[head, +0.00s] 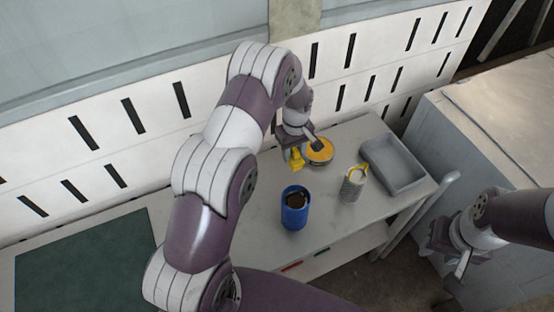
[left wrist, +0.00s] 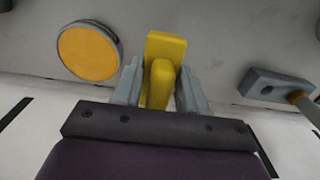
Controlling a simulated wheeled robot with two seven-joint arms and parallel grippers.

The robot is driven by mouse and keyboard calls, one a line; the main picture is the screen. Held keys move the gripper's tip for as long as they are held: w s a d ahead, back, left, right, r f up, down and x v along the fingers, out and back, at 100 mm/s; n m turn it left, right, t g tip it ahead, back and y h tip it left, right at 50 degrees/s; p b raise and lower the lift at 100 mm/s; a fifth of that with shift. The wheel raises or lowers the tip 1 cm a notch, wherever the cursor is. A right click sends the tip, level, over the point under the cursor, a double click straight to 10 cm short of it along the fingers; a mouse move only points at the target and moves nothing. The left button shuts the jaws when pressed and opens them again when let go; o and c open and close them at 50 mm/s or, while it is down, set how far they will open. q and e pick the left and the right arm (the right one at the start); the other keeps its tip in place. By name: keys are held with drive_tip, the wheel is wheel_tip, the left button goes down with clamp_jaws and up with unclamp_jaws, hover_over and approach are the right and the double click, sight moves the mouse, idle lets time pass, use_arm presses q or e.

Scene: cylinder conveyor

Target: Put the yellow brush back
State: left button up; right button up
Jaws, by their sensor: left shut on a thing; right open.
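The yellow brush (head: 296,162) is between the fingers of my left gripper (head: 293,151), at the back of the grey table. In the left wrist view the yellow brush (left wrist: 165,47) stands out between the two grey fingers, which are shut on it. The gripper hides part of it, and I cannot tell whether it touches the table. My right gripper (head: 458,252) is open and empty, off the table's right side.
A round yellow disc with a dark rim (head: 320,154) lies right beside the left gripper. A blue cup (head: 294,216) with dark contents stands nearer the front.

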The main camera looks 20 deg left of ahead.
use_arm(q)
drive_tip(key=a+f, duration=0.1)
drive_tip(key=a, duration=0.2)
drive_tip(key=a+f, duration=0.1)
drive_tip(key=a, duration=0.1)
drive_tip(key=shift+a+f+p, duration=0.1)
drive_tip(key=shift+f+p, duration=0.25)
drive_tip(key=shift+p, duration=0.05)
wheel_tip(320, 180, down, 4)
drive_tip(key=shift+f+p, duration=0.15)
drive_tip(key=shift+p, duration=0.3)
drive_tip(key=shift+f, duration=0.1)
drive_tip(key=o, duration=0.9)
drive_tip(key=shift+o, duration=0.2)
